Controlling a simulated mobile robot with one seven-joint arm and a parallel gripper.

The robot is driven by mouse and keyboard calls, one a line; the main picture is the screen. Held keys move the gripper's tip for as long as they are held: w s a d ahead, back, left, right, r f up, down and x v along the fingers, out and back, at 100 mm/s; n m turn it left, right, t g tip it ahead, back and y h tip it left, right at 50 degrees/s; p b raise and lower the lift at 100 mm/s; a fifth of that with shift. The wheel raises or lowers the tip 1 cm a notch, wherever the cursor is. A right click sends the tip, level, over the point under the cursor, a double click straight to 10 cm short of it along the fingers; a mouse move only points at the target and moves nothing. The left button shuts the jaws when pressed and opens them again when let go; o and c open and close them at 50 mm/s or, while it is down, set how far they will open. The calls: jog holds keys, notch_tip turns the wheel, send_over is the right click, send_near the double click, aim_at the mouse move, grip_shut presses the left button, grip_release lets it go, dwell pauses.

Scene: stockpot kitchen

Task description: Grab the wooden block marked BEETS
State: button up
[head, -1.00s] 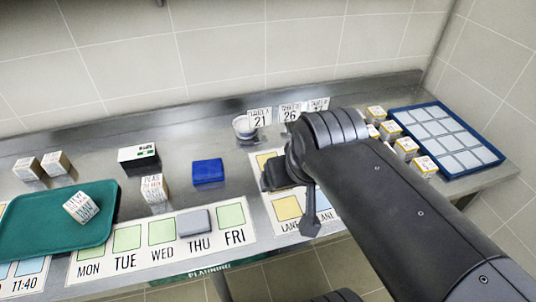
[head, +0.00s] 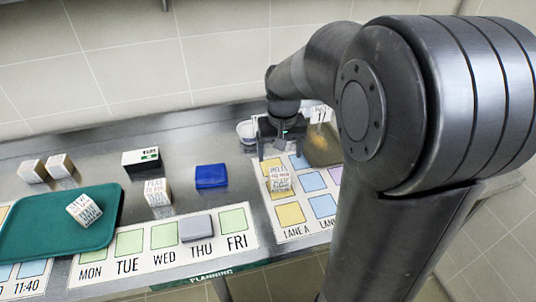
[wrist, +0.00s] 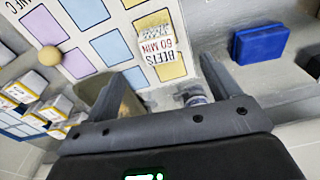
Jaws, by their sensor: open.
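The wooden block marked BEETS (head: 280,179) stands on the lane chart, on the coloured squares near the chart's left side. It also shows in the wrist view (wrist: 160,47), with BEETS 60 MIN readable on its pale face. My gripper (head: 281,152) is over the far part of the chart, behind the block in the head view. In the wrist view my gripper (wrist: 158,67) has its fingers spread and nothing between them; the block lies just beyond the fingertips, apart from them.
A blue box (head: 211,176) and another lettered block (head: 157,192) stand left of the chart. A white cup (head: 246,132) and a tan object (head: 321,147) are close to my gripper. A green tray (head: 50,236) is at left. In the wrist view, several blocks (wrist: 42,108) stand at left.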

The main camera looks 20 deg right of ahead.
aim_at(280, 172)
jog(key=f, duration=0.1)
jog(key=w+f, duration=0.1)
jog(key=w, duration=0.1)
jog(key=shift+d+f+g, duration=0.3)
jog(key=shift+f, duration=0.1)
notch_tip(280, 172, down, 11)
jog(key=shift+d+r, duration=0.1)
jog(key=shift+r, duration=0.05)
jog(key=shift+c, duration=0.3)
jog(key=c, duration=1.1)
